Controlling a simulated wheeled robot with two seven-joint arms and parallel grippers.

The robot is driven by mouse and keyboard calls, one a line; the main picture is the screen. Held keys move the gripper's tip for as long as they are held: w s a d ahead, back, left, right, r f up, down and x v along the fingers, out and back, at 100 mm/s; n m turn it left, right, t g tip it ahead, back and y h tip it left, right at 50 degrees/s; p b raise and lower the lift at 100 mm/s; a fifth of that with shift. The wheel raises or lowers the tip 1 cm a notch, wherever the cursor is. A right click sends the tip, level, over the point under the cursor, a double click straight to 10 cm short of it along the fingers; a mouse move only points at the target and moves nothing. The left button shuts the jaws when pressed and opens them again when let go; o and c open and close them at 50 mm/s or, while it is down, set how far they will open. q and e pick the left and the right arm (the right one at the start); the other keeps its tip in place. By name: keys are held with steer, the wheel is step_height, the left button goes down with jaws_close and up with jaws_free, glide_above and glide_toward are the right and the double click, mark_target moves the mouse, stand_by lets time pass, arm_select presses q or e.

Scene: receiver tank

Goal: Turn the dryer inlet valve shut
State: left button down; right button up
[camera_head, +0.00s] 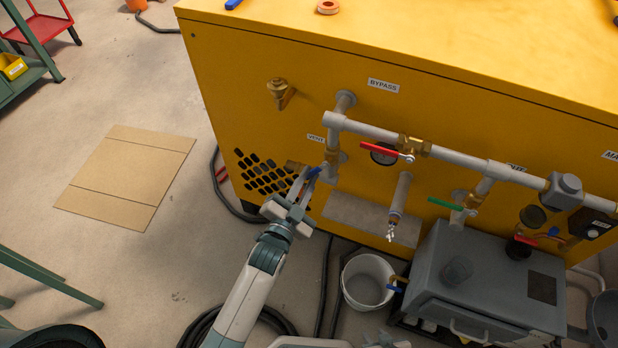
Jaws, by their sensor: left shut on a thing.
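A blue valve handle (314,173) sits on a brass valve (332,158) on the grey pipe at the left of the yellow cabinet. A small label (316,137) is beside this valve, too small to read surely. My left gripper (306,182) reaches up from below and is shut on the blue handle, hiding part of it. A red handle (386,152) lies along the horizontal pipe under the BYPASS label (383,85). A green handle (452,206) is on a valve further right. What seems to be my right gripper (384,341) shows at the bottom edge, largely cut off.
The yellow cabinet (240,100) fills the back. A grey tank box (485,280) and a white bucket (367,282) stand below the pipes. Black hoses (325,285) run along the floor. A cardboard sheet (125,175) lies on open floor at left.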

arm_select(q)
steer(key=c, duration=1.7)
jaws_free()
steer(key=shift+c, duration=0.2)
